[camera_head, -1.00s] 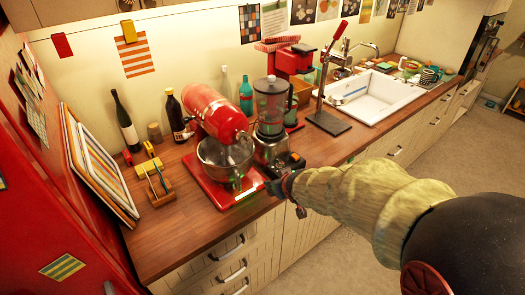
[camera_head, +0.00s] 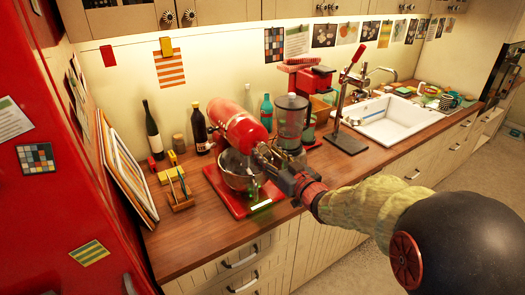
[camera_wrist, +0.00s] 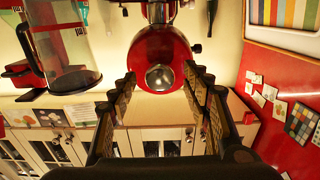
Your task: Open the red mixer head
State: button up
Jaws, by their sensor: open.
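The red mixer head (camera_head: 241,131) is on the stand mixer on the wooden counter, above its metal bowl (camera_head: 234,172). I cannot tell for sure whether the head is raised. Its round red front with a silver cap also shows in the wrist view (camera_wrist: 150,50), centred between my fingers. My gripper (camera_head: 266,158) is open at the front of the head, with the fingers on either side of its front end in the wrist view (camera_wrist: 160,84). Contact cannot be made out. My gripper hides part of the bowl's right side in the head view.
A blender (camera_head: 291,122) stands close to the right of the mixer. Bottles (camera_head: 199,132) stand behind it, and a small wooden rack (camera_head: 178,188) is to the left. A lever press (camera_head: 347,105) and sink (camera_head: 390,118) are further right.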

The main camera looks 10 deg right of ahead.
aim_at(264, 150)
jog(key=shift+x, duration=1.85)
jog(key=shift+c, duration=0.2)
jog(key=c, duration=1.1)
grip_shut()
